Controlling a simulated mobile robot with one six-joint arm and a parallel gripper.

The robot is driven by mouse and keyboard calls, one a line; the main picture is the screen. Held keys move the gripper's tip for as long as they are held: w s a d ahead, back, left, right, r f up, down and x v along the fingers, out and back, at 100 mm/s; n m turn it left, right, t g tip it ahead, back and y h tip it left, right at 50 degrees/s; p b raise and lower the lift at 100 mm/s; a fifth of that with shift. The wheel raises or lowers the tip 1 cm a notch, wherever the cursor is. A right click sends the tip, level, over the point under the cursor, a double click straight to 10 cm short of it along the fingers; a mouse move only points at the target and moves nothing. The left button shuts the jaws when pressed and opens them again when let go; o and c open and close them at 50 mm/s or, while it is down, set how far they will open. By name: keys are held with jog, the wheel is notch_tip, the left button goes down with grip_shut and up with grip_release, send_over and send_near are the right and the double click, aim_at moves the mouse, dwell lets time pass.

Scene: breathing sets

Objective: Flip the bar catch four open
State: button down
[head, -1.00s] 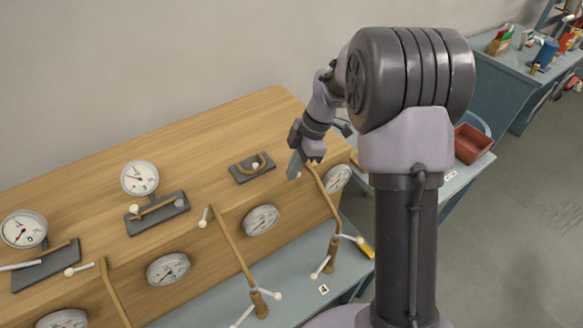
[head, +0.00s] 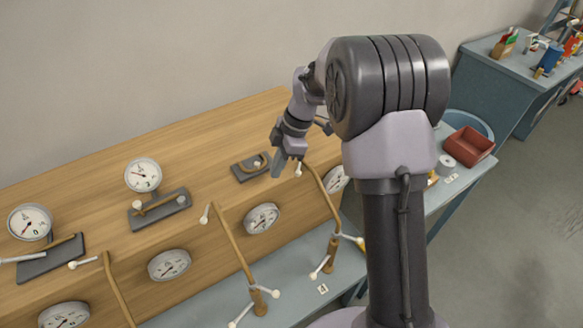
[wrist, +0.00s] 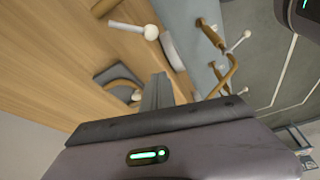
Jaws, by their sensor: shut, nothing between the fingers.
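My gripper (head: 277,168) is shut and empty, above the wooden console's sloped top at its right end. Its closed fingers (wrist: 157,92) point toward the console in the wrist view. Just left of it is a dark plate (head: 240,172) with a curved brass bar (head: 247,164) and a pale knob. The plate (wrist: 108,76) and its curved brass bar (wrist: 122,86) also show in the wrist view, left of the fingers. The fingers look apart from it. I cannot read which catch is number four.
Another dark plate (head: 172,213) with a straight brass bar lies further left. Gauges (head: 262,219) line the console (head: 100,180). Brass rods with white knobs, such as one rod (head: 232,247), stand out in front. A red bin (head: 468,146) sits on the bench at right.

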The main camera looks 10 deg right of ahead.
jog(key=p+v, duration=0.2)
jog(key=v, duration=0.8)
jog(key=shift+w+d, duration=0.2)
jog(key=shift+w, duration=0.1)
